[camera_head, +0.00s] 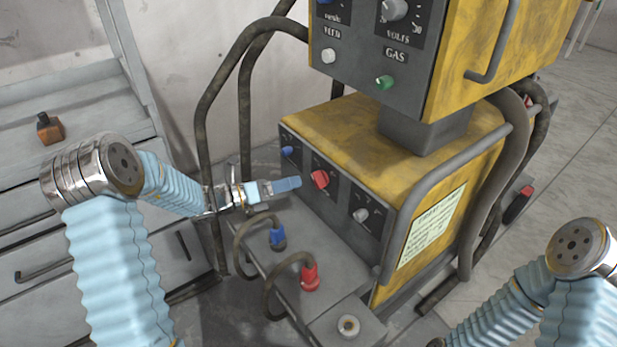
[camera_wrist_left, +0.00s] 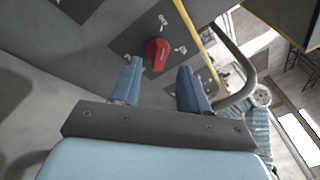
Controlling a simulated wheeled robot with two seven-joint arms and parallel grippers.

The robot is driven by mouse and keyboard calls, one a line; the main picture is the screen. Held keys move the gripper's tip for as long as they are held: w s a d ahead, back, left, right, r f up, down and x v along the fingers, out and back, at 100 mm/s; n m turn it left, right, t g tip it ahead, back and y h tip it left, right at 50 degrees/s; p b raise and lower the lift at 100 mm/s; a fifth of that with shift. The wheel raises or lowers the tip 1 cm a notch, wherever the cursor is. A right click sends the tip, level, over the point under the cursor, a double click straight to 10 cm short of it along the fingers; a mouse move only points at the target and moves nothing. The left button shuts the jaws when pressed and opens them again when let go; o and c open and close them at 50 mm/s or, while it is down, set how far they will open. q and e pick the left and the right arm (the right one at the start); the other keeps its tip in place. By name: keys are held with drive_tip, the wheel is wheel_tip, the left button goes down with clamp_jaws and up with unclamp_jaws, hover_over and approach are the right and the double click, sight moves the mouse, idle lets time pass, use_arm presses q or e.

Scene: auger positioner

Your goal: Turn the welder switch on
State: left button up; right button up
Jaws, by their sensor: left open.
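The welder's lower yellow unit (camera_head: 345,128) has a dark front panel with a red switch knob (camera_head: 320,179) in its middle. The red knob also shows in the left wrist view (camera_wrist_left: 157,52), ahead of and between the two blue fingers. My left gripper (camera_head: 294,184) is open, its fingertips just left of the red knob in the head view. In the left wrist view the fingers of my left gripper (camera_wrist_left: 160,78) are spread with nothing between their pads. I cannot tell whether they touch the knob. My right gripper is out of view.
A blue knob (camera_head: 288,151) and a grey knob (camera_head: 361,215) flank the red one. Blue (camera_head: 277,238) and red (camera_head: 310,278) cable plugs stand on the ledge below. A tube rail (camera_head: 425,190) runs along the right side. The upper unit (camera_head: 470,50) overhangs behind.

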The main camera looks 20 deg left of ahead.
sight(320, 179)
use_arm(q)
drive_tip(key=x, duration=0.5)
drive_tip(key=shift+w+d, duration=0.15)
drive_tip(key=shift+d, duration=0.05)
clamp_jaws()
